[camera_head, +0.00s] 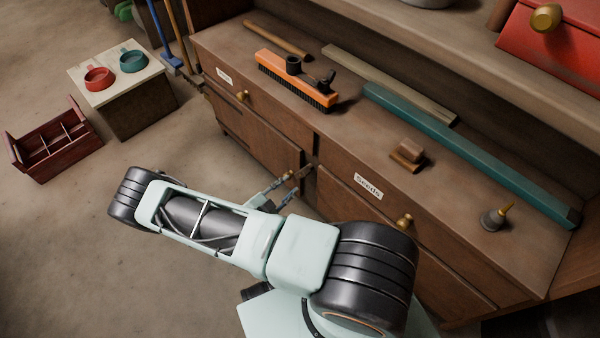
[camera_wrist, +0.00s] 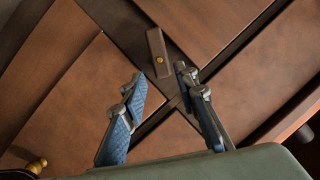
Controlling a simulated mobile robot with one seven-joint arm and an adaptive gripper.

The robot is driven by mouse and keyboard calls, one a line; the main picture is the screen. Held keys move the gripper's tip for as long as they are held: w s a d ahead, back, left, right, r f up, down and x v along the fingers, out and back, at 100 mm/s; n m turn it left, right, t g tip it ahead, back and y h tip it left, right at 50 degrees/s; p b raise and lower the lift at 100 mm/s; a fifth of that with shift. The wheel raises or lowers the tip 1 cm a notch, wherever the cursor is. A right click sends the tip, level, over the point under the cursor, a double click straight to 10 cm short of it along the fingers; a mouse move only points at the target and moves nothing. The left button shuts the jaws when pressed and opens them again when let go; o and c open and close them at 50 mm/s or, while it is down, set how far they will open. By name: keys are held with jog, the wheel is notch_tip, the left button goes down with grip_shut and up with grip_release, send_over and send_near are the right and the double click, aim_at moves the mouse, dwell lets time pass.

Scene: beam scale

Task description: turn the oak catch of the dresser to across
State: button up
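The oak catch (camera_wrist: 158,52) is a short brown bar with a small brass screw, on the dresser front where the dark frame strips cross. It stands oblique to both strips in the wrist view. My gripper (camera_wrist: 161,80) is open, one finger on each side below the catch's lower end. I cannot tell whether either fingertip touches it. In the head view my gripper (camera_head: 291,184) is at the dresser front (camera_head: 262,147), beside the middle post; the catch is small and hard to make out there.
Brass knobs (camera_head: 404,220) stick out from the drawers. An orange brush (camera_head: 296,80), a long teal bar (camera_head: 465,152) and a wooden block (camera_head: 408,152) lie on the dresser top. A red crate (camera_head: 55,140) stands on the floor at left, with free floor in front.

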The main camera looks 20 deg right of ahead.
aim_at(301, 175)
jog(key=b+x, duration=0.1)
jog(key=x, duration=0.9)
jog(key=shift+s+d+b, duration=0.1)
jog(key=shift+b, duration=0.25)
jog(key=shift+c, duration=0.7)
grip_shut()
